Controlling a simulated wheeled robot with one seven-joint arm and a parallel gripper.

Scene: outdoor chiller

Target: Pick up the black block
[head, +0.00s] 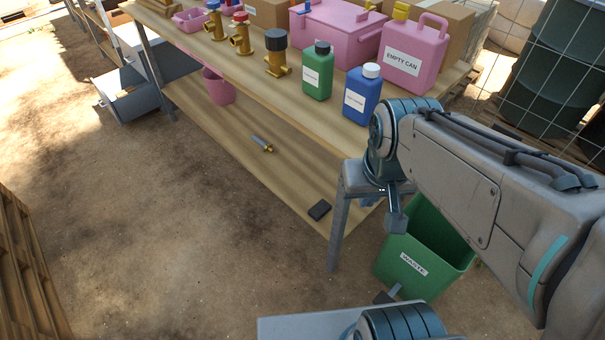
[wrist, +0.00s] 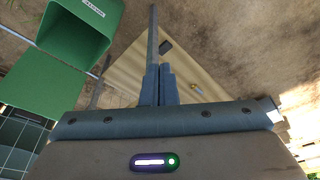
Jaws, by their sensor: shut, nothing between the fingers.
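The black block (head: 319,210) is a small dark flat piece lying on the lower wooden shelf (head: 215,120), near its front corner beside a metal table leg (head: 339,225). The wrist view also shows the block (wrist: 165,47), beyond my fingertips and slightly to their right. My gripper (wrist: 158,68) has its two dark fingers together with nothing between them. It is apart from the block, with the table leg seen just past the fingertips.
A green waste bin (head: 408,266) stands on the ground beside the table leg, left of my gripper in the wrist view (wrist: 88,25). A brass-ended fitting (head: 262,144) lies on the shelf. The upper tabletop (head: 330,120) overhangs it, holding bottles and valves. Open dirt lies left.

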